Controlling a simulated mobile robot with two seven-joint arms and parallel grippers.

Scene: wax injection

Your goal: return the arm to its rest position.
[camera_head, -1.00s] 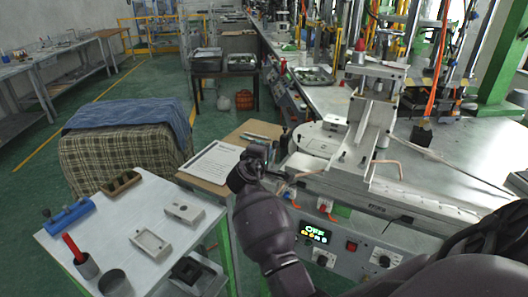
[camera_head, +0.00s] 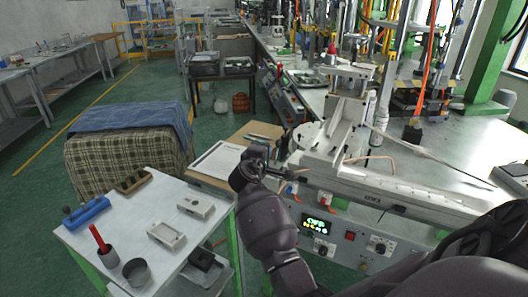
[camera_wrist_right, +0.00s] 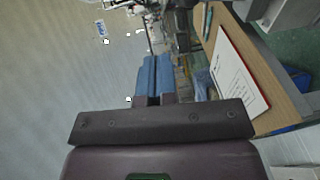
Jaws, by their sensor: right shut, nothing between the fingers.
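My right arm reaches up from the bottom right in the head view, with its dark gripper (camera_head: 256,158) at the front edge of the wax injection machine (camera_head: 345,170), beside the clipboard with a white sheet (camera_head: 218,160). In the right wrist view the gripper (camera_wrist_right: 154,98) is shut and nothing shows between its fingers. The white sheet also shows in the wrist view (camera_wrist_right: 237,75), to the right of the fingers. I cannot tell from the head view whether the gripper touches the machine's edge. My left gripper is not in view.
A white side table (camera_head: 135,222) at the lower left holds a blue block (camera_head: 88,211), two metal mould parts, a brown holder and dark cups, one with a red handle (camera_head: 99,238). A plaid-covered stack (camera_head: 125,158) stands behind it. Green floor (camera_head: 60,130) is free at the left.

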